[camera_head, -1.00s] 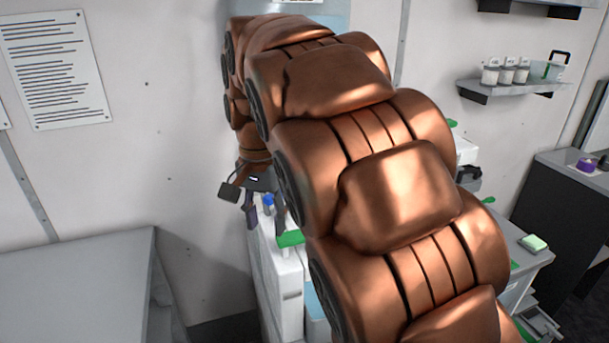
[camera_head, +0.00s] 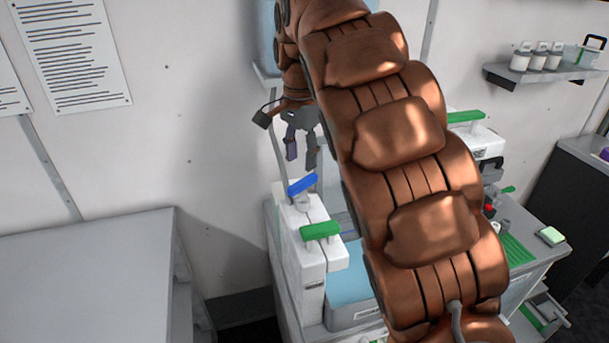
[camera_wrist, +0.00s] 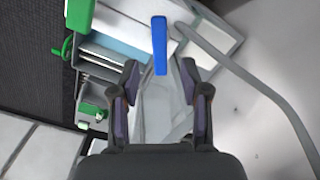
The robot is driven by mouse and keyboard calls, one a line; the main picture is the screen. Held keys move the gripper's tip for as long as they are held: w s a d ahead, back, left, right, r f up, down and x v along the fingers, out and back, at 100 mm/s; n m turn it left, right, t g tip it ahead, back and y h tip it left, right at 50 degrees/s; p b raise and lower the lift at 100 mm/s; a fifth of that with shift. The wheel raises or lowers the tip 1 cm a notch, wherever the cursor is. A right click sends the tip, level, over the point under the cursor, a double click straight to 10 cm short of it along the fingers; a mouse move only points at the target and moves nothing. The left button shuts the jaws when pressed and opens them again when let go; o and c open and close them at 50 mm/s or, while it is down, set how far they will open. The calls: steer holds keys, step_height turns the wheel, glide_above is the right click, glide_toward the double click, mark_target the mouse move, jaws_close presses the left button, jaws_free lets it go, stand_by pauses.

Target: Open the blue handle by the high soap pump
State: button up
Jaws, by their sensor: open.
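The blue handle (camera_head: 303,184) sits on top of a white pump unit, beside a green handle (camera_head: 320,231) that is nearer to me. My gripper (camera_head: 301,160) is open and empty, a little above and behind the blue handle in the head view. In the wrist view the blue handle (camera_wrist: 160,45) stands ahead of the gap between my open fingers (camera_wrist: 160,95), apart from them. A green handle (camera_wrist: 80,14) shows at the upper left there. A pale tank behind my arm in the head view is mostly hidden.
The white pump housing (camera_head: 301,262) stands beside a blue-grey box (camera_head: 352,312). A grey table (camera_head: 90,265) is at the left. A pale hose (camera_wrist: 255,85) runs along the right of the wrist view. My arm hides much of the bench.

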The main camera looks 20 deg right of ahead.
mark_target(301, 182)
steer(key=shift+f+p, duration=1.05)
steer(key=shift+f, duration=2)
steer(key=shift+c, duration=0.4)
jaws_close()
